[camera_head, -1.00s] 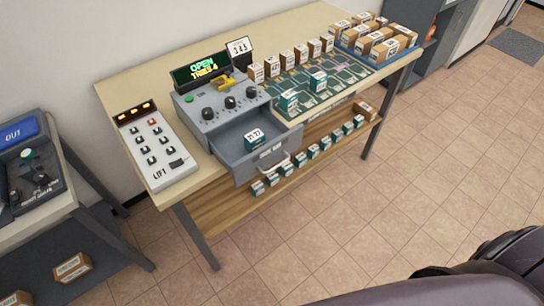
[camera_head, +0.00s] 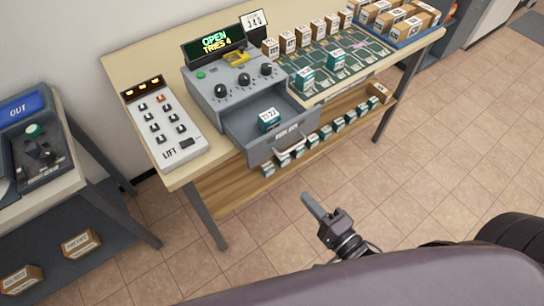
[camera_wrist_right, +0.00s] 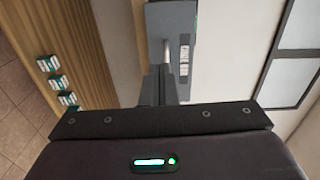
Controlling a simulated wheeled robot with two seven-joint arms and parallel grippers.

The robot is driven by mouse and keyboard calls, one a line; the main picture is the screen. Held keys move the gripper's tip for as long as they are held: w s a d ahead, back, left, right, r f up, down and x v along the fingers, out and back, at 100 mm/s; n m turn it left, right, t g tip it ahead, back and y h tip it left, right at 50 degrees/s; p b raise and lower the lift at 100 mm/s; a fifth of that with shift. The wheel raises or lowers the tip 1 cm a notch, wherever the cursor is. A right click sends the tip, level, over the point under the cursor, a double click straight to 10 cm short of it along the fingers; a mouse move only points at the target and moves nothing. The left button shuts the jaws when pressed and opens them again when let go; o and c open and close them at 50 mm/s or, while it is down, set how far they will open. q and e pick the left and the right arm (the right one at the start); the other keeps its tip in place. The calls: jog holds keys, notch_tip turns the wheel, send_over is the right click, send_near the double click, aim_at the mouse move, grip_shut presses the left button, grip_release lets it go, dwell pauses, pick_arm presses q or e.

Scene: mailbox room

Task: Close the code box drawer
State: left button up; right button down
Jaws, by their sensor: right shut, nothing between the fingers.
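The grey code box (camera_head: 232,88) stands on the wooden table, and its display reads "OPEN TRIES 4". Its drawer (camera_head: 240,135) is pulled out toward me, with a handle (camera_head: 289,142) on the front and a small teal and white box (camera_head: 269,118) inside. My right gripper (camera_head: 312,205) is in front of and below the drawer, over the floor, apart from it and shut with nothing held. In the right wrist view the drawer front (camera_wrist_right: 172,25) with its handle lies beyond the shut fingers (camera_wrist_right: 158,88). My left gripper is not in view.
A white keypad panel marked LIFT (camera_head: 164,128) sits left of the code box. A green board (camera_head: 345,65) with small boxes and a blue tray (camera_head: 400,32) of cartons lie to the right. Several small boxes stand on the lower shelf (camera_head: 240,183). The floor in front is free.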

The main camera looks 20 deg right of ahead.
jog(key=r, duration=0.1)
jog(key=p, duration=0.3)
send_near(267, 152)
jog(key=x, duration=0.5)
jog(key=shift+w+a+r, duration=0.1)
jog(key=shift+w+r, duration=0.05)
jog(key=shift+r, duration=0.05)
jog(key=shift+x, duration=0.75)
